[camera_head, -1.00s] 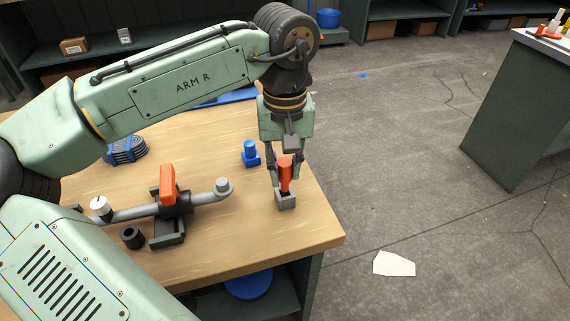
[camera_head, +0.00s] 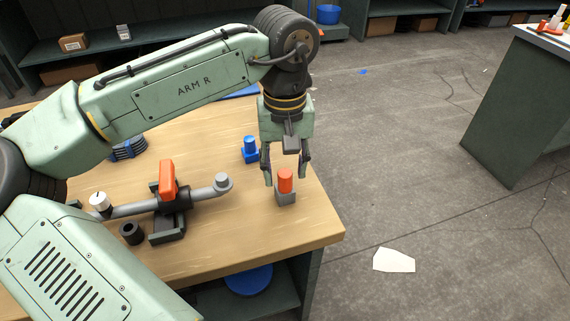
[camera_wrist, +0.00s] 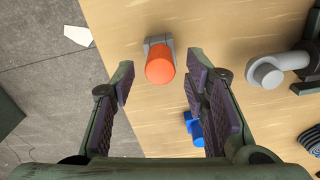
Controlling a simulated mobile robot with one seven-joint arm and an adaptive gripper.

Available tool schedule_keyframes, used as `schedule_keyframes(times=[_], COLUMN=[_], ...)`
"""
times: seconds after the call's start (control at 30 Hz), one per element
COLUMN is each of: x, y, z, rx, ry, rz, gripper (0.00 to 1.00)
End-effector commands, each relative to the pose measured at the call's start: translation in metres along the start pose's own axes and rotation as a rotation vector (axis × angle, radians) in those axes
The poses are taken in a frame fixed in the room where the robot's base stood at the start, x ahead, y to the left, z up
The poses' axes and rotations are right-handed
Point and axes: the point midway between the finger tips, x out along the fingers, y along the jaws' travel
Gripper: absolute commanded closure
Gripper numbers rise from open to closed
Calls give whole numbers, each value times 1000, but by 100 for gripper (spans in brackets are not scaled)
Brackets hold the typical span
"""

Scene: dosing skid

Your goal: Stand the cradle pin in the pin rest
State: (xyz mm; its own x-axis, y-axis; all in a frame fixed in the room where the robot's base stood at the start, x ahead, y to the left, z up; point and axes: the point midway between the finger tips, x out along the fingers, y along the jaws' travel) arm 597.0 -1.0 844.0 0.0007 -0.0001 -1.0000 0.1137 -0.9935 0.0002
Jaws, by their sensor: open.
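The cradle pin is an orange cylinder (camera_head: 285,180). It stands upright in the pin rest (camera_head: 286,199), a small grey block near the right edge of the wooden table. In the wrist view the pin's orange top (camera_wrist: 160,66) shows with part of the grey rest (camera_wrist: 158,42) behind it. My gripper (camera_head: 286,180) is open, with its fingers spread to either side of the pin and apart from it. In the wrist view the open fingertips (camera_wrist: 158,75) have clear gaps to the pin. The pin's lower end is hidden inside the rest.
A blue piece in a blue holder (camera_head: 250,150) stands close behind the rest. A grey pipe with an orange handle (camera_head: 168,182) and a dark ring (camera_head: 131,233) lie to the left. The table's right edge is near; floor lies beyond.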

Motion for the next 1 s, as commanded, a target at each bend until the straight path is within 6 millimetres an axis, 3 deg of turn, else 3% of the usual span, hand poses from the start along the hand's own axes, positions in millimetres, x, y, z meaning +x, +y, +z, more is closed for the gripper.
schedule_keyframes(times=[0.27, 0.7, 1.0], x=[-21, -113, -132], y=[0, 0, 0], z=[-1, 0, 0], rx=[-2, 2, 2], ry=[2, 0, -1], rz=[1, 1, 0], gripper=[58, 58, 58])
